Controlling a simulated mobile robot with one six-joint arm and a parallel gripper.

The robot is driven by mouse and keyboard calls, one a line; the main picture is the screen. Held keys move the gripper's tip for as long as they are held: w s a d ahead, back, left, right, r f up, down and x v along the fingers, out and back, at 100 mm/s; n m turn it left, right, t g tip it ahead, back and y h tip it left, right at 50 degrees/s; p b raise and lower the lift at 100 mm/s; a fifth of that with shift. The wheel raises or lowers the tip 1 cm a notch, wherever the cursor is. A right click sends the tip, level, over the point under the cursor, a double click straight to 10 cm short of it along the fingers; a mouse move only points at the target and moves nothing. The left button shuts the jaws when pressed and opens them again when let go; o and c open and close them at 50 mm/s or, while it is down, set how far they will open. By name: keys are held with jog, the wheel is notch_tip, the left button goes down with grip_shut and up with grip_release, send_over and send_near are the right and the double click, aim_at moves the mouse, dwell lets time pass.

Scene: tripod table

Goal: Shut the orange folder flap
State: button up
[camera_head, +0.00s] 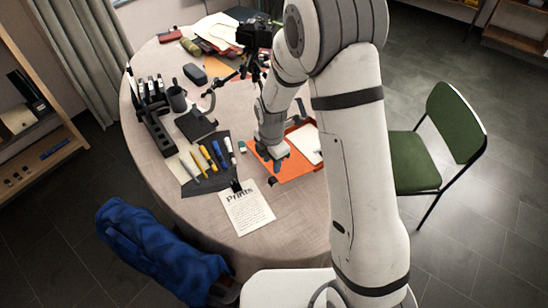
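The orange folder (297,169) lies on the round table, right of the middle, with white paper (304,142) showing on it. My arm crosses in front of its right part, so its far edge and how far its flap stands open are hard to tell. My gripper (276,163) points down at the left part of the folder, over or touching the orange surface. The fingertips are small and dark here, and I cannot tell whether they are open or shut.
A dark mat (207,165) with pens lies left of the folder. A "Prints" sheet (247,208) lies in front. A camera on a tripod (254,38) stands behind my gripper. A green chair (412,160) is at the right, and a blue bag (160,252) is on the floor.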

aim_at(272, 180)
jog(key=shift+f+b, duration=2.9)
jog(key=shift+f, duration=1.35)
jog(key=c, duration=0.3)
jog(key=shift+c, duration=0.2)
